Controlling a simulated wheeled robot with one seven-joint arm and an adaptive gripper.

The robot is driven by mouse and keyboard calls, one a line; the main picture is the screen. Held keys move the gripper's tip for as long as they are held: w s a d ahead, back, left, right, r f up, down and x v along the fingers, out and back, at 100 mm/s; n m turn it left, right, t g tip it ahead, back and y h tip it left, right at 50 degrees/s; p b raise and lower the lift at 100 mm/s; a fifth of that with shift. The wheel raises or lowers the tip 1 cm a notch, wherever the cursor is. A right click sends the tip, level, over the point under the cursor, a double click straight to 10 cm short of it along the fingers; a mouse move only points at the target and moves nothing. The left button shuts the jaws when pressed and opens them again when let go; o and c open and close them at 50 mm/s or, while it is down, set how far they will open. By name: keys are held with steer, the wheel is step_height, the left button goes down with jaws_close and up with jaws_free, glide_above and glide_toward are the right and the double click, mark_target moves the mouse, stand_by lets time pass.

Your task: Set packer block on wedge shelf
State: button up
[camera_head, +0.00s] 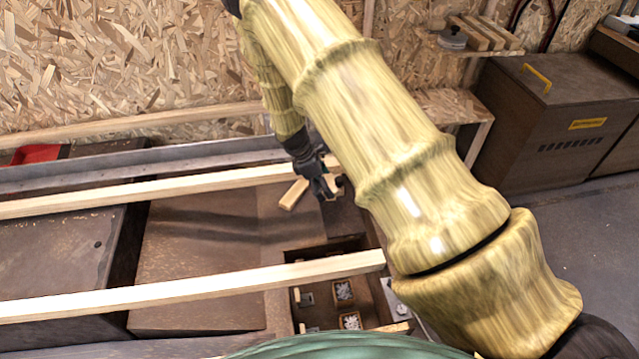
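My gripper (329,193) is small and dark in the middle of the view, pointing down over the bench near the end of a wooden rail. Its fingers are too small and dark to tell whether they are open or shut, or whether anything is between them. A pale wooden block (293,195) lies just left of the gripper on the brown surface; it looks like the packer block. A small wall shelf (433,41) at the upper right, likely the wedge shelf, carries several wooden strips (485,33) and a round grey item (452,38).
Long pale rails (190,292) cross the bench, with a grey metal rail (150,168) behind. A recessed tray with small boxes (344,292) of hardware sits at the lower middle. A brown cabinet (545,120) stands right. My arm crosses the view, hiding much of the middle.

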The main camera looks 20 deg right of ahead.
steer(key=shift+w+d+f+n+b, duration=0.2)
steer(key=shift+w+d+n+b, duration=0.15)
steer(key=shift+w, duration=0.4)
step_height(320, 180, down, 6)
steer(key=b, duration=0.6)
steer(key=shift+f, duration=1.25)
steer(key=shift+p, duration=0.7)
steer(key=o, duration=1.1)
steer(key=shift+r, duration=0.15)
